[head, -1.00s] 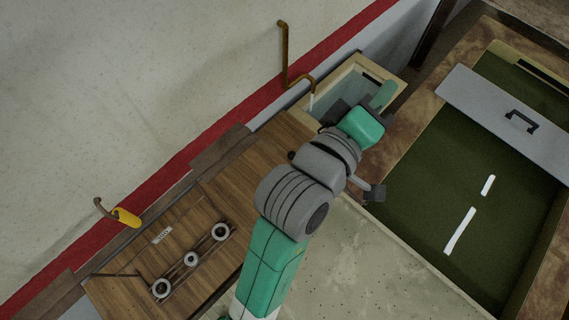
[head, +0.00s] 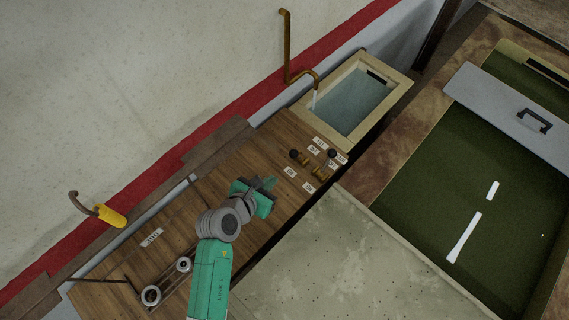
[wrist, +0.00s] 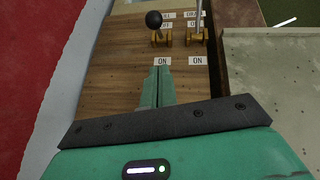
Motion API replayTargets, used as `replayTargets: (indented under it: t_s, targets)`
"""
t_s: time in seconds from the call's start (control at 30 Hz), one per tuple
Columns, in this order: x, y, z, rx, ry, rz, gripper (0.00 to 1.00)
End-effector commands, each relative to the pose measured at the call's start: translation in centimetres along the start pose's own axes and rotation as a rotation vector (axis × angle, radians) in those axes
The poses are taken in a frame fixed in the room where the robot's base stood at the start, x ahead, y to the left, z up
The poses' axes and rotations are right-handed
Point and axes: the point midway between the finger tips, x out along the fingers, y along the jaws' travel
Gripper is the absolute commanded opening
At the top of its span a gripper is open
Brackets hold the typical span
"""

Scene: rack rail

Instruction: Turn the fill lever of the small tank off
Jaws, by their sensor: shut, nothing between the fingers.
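The small tank (head: 382,114) stands at the top centre of the head view, with water inside. A thin pale stream runs into it from a brass spout (head: 300,76). Two black-knobbed levers on brass mounts sit on the wooden deck beside it: a left lever (head: 294,153) and a right lever (head: 332,153). In the wrist view the left lever (wrist: 154,20) shows its knob; the right lever (wrist: 198,16) runs out of frame. The two point differently. My gripper (head: 270,183) is shut and empty over the deck, short of the ON labels (wrist: 163,61), apart from both levers.
A hook with a yellow grip (head: 111,216) sticks out at the left. Round white-rimmed fittings (head: 151,295) lie on the deck near my arm. A green-floored basin (head: 420,195) with a grey lid (head: 505,110) is at the right. The pale slab (head: 335,255) is clear.

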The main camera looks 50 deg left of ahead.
Motion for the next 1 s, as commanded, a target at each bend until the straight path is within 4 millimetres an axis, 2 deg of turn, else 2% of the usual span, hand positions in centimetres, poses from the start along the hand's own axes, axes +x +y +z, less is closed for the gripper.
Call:
replayTargets:
  t_s: [0.03, 0.2, 0.4, 0.6, 1.0]
  targets:
    - [1.2, 0.0, -0.1, -0.001, 0.0, -0.001, 0.0]
    - [4.7, 0.0, 0.1, 0.0, -0.001, 0.0, 0.0]
    - [6.5, 0.0, 2.3, 0.001, -0.001, 0.0, 0.0]
    - [7.0, 0.0, 2.8, 0.002, 0.0, 0.001, 0.0]
    - [6.9, -0.1, 3.4, 0.003, 0.014, 0.002, 0.0]
